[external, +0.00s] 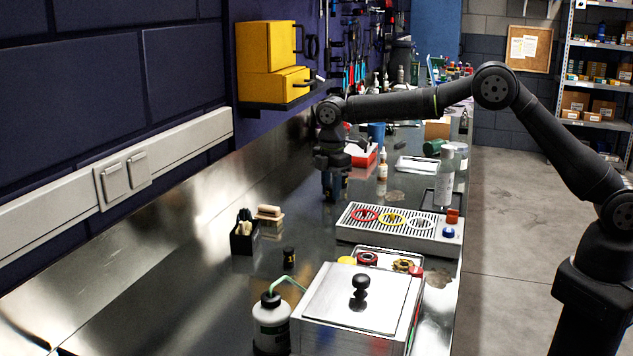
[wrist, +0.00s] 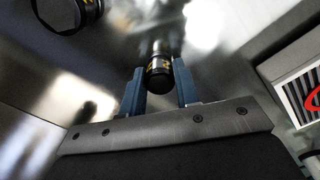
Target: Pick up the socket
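My gripper (external: 335,190) points down low over the dark metal bench, left of the slatted tray. In the wrist view, a small black cylinder with yellow marks, apparently the socket (wrist: 158,77), stands between the two blue fingers of my gripper (wrist: 160,72). The fingers are apart, with a narrow gap seeming to show at the right of the socket. I cannot tell whether the left finger touches it. The fingers hide this socket in the external view. A second black cylinder with yellow marks (wrist: 68,12) is cut off at the top left of the wrist view.
A black cylinder with a yellow band (external: 289,258) stands nearer the external camera. The slatted tray (external: 358,236) with coloured rings lies to the right. Yellow boxes (external: 266,48) sit on a wall shelf.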

